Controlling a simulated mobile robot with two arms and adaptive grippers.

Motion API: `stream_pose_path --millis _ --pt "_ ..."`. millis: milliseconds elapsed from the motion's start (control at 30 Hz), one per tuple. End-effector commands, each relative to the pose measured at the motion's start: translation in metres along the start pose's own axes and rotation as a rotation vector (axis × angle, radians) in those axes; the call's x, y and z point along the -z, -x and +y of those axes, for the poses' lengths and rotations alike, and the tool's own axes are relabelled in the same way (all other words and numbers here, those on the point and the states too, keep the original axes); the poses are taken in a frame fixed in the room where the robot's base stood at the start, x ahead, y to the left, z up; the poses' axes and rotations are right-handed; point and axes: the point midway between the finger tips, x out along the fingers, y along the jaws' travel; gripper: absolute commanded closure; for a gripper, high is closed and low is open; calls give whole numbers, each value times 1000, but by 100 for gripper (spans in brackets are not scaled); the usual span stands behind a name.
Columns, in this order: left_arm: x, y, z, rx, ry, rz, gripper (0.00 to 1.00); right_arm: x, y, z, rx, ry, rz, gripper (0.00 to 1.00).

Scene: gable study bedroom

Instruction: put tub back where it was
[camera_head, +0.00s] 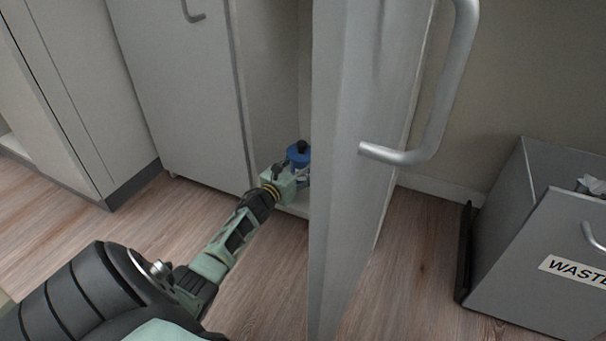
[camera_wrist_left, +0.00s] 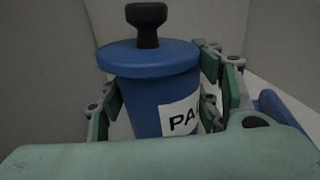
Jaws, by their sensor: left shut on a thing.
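The tub is blue with a blue lid, a black knob and a white label reading "PA", partly cut off. In the left wrist view the tub (camera_wrist_left: 150,75) stands upright between the fingers of my left gripper (camera_wrist_left: 160,115), which is shut on it. In the head view the tub (camera_head: 299,153) shows just inside the open cabinet (camera_head: 270,80), low down near its floor, and my left gripper (camera_head: 292,178) reaches in there. The open door hides part of the tub and gripper. I cannot tell whether the tub touches the cabinet floor. My right gripper is not in view.
The open cabinet door (camera_head: 350,130) with its large handle (camera_head: 440,110) stands close to the right of my left arm. A grey bin marked "WASTE" (camera_head: 540,240) stands at the right. Another blue thing (camera_wrist_left: 280,112) shows at the right in the wrist view. Wooden floor lies below.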

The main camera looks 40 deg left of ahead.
Motion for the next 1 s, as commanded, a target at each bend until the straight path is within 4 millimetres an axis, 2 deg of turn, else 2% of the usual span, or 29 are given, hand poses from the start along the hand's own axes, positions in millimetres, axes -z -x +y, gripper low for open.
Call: stream_pose_path --millis 333,733,767,967,1000 --pt "36 -1 0 1 0 -5 89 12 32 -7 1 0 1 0" --pt "38 -1 0 1 0 -5 89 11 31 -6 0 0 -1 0" --pt "41 0 0 0 -1 0 41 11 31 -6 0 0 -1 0" --pt "41 0 0 0 -1 1 23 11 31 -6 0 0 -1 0" --pt "41 0 0 0 -1 1 23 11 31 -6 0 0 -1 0"
